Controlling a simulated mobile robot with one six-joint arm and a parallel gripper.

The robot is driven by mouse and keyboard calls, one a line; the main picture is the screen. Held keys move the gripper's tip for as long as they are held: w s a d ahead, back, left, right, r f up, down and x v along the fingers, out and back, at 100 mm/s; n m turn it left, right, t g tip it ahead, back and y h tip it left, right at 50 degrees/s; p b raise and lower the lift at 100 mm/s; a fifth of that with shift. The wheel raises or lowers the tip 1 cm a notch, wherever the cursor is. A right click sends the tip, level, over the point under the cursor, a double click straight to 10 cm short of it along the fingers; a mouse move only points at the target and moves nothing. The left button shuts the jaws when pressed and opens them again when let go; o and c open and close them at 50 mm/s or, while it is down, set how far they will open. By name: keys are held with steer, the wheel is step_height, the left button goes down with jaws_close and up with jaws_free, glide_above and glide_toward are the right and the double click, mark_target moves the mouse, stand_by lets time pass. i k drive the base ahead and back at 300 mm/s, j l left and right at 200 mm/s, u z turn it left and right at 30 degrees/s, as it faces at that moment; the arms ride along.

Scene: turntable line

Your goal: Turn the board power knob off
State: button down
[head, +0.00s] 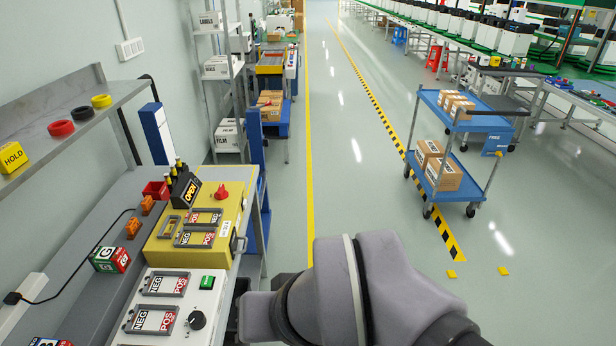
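A black round knob (197,320) with a pale pointer mark sits on the right part of a white board (207,297) at the lower left. The board also carries a green label or switch (207,282) and NEG/POS plates. A red knob or button (221,192) stands on a yellow box (165,251) just behind. I cannot read which setting the black knob points to. My grey arm links fill the bottom middle, right of the white board. My gripper's fingers do not show, so their place relative to the knob is hidden.
A grey shelf (75,122) with tape rolls and a yellow HOLD block overhangs the bench at left. A blue cart (447,189) with cartons is on the right. The aisle floor between is clear.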

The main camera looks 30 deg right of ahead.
mark_target(221, 194)
steer(key=z, duration=0.15)
steer(key=i+l+u, duration=0.15)
steer(key=i+l, duration=0.15)
steer(key=i, duration=0.25)
steer(key=i+l+u, duration=0.15)
steer(key=i+l, duration=0.2)
steer(key=i, duration=0.2)
